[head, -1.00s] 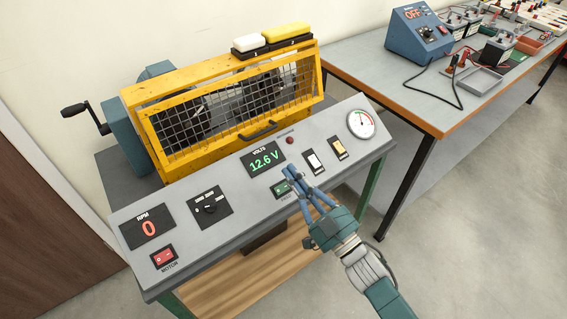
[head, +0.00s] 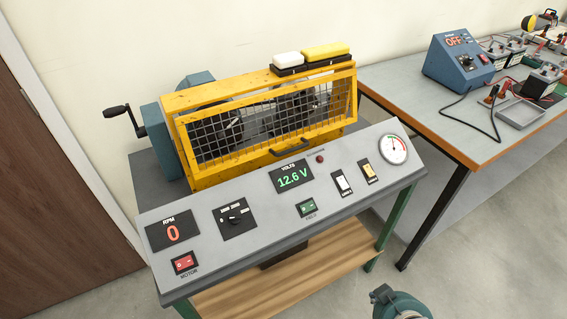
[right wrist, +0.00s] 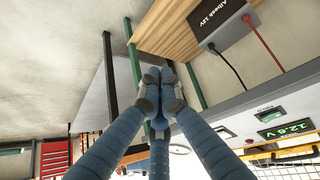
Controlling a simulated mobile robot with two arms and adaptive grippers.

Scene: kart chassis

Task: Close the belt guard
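The belt guard (head: 265,118) is a yellow frame with wire mesh on the machine behind the sloped control panel. Its dark handle (head: 291,146) is at its lower front edge, and part of the mesh shows in the right wrist view (right wrist: 285,158). The frame looks slanted, but I cannot tell whether it sits flush on its housing. My right gripper is at the bottom edge of the head view, mostly cut off and well apart from the guard. In the right wrist view its blue fingers (right wrist: 160,98) come together with nothing between them. My left gripper is out of view.
The grey control panel (head: 270,215) with switches and a 12.6 V display stands in front of the guard. A hand crank (head: 121,113) sticks out at left. White and yellow blocks (head: 325,50) lie on top. A bench (head: 420,105) with equipment stands at right.

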